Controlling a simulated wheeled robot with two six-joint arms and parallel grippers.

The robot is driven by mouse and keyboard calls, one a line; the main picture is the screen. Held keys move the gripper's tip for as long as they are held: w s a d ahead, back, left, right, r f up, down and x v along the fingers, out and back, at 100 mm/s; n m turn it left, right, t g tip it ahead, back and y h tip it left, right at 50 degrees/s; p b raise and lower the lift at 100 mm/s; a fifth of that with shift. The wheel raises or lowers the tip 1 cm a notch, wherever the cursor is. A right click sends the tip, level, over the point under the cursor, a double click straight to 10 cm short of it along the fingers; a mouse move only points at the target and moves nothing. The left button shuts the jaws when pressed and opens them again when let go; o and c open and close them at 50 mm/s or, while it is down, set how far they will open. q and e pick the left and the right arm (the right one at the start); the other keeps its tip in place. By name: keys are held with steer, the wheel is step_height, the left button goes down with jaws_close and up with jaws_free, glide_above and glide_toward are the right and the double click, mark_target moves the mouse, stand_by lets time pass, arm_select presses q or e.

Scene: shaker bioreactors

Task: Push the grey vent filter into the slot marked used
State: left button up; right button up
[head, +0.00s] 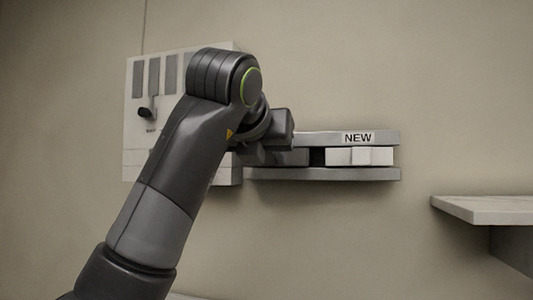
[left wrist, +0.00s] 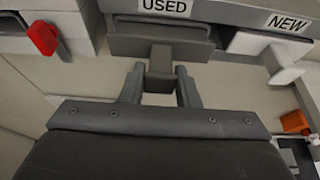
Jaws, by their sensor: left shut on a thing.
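The grey vent filter (left wrist: 160,43) is a wide dark grey block with a stub handle pointing towards my wrist. In the left wrist view it is lined up with the slot under the USED label (left wrist: 165,6); how deep it sits, I cannot tell. My left gripper (left wrist: 160,76) is shut on the stub handle, one finger on each side. In the head view my left arm hides the gripper's fingers and the USED label. A dark grey block shows beside the arm in the rack (head: 350,174). My right gripper is not in view.
A white panel (head: 136,125) with a dark knob (head: 147,113) stands at left. A pale shelf (head: 490,209) juts out at right. A red part (left wrist: 42,38) and an orange part (left wrist: 294,121) flank my wrist.

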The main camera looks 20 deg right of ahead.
arm_select(q)
steer(key=shift+w+d, duration=0.75)
steer(key=shift+w, duration=0.35)
stand_by(1.5)
steer(key=o, duration=1.1)
steer(key=shift+c, duration=0.2)
steer(key=shift+s+a, duration=0.1)
steer(key=shift+s+a+r, duration=0.1)
steer(key=shift+s, duration=0.1)
steer(key=b+v, duration=0.6)
steer(key=v, duration=1.1)
steer(key=shift+w, duration=0.15)
